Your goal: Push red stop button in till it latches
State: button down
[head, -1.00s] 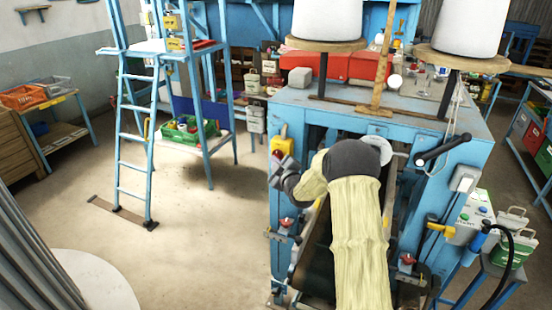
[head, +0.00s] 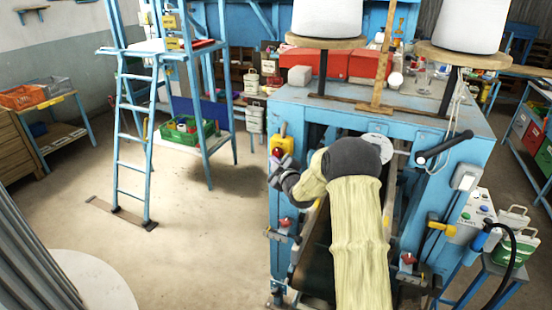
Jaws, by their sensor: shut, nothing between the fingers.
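The red stop button (head: 277,153) sits on a yellow box (head: 286,143) at the left front corner of the blue machine. The button shows just above the tip of my gripper. My gripper (head: 279,166) is shut and empty, close below the button in the picture. The arm's dark wrist reaches it from the right. Whether the fingertips touch the button, and how deep the button sits, I cannot tell from this view.
The blue machine frame (head: 410,112) stands around my arm. Small red-topped fittings (head: 284,222) sit lower on its front, and a black-handled lever (head: 443,148) juts out at the right. Floor (head: 215,235) left of the machine is clear.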

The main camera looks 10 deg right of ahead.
jog(key=shift+s+a, duration=0.3)
jog(key=shift+a, duration=0.1)
jog(key=s+a+b, duration=0.1)
jog(key=s+b, duration=0.1)
jog(key=s+a+b, duration=0.1)
jog(key=s, duration=0.1)
jog(key=shift+a, duration=0.3)
dwell(0.7)
jog(key=s+f+m+g+h, duration=0.1)
jog(key=s+f+m+g, duration=0.2)
jog(key=s, duration=1.6)
jog(key=s+f+m+g+h, duration=0.2)
jog(key=s+m+g, duration=0.6)
jog(key=s, duration=1.1)
jog(key=g, duration=0.3)
jog(key=shift+d+f+m, duration=0.15)
jog(key=shift+f+m, duration=0.25)
